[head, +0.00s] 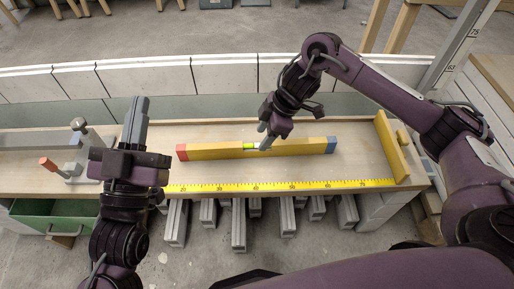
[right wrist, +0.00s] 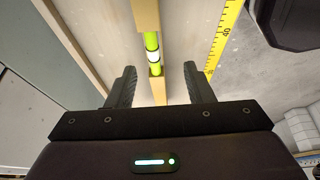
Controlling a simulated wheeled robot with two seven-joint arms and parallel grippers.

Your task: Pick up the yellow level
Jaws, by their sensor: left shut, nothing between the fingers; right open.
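The yellow level (head: 215,151) lies lengthwise on the wooden bench, with a red left end, a blue right end and a green vial near its middle. My right gripper (head: 264,143) is over the level's middle by the vial. In the right wrist view the gripper (right wrist: 160,88) is open, one finger on each side of the level (right wrist: 146,16), with gaps on both sides. The vial (right wrist: 152,52) shows just beyond the fingertips. My left gripper (head: 138,120) is shut and empty, left of the level's red end and apart from it.
A yellow measuring tape (head: 280,187) runs along the bench's front edge. A yellow board (head: 392,148) stands at the bench's right end. A clamp-like tool with an orange handle (head: 48,164) and a grey bar (head: 35,139) lie at the left. White blocks (head: 175,77) line the back.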

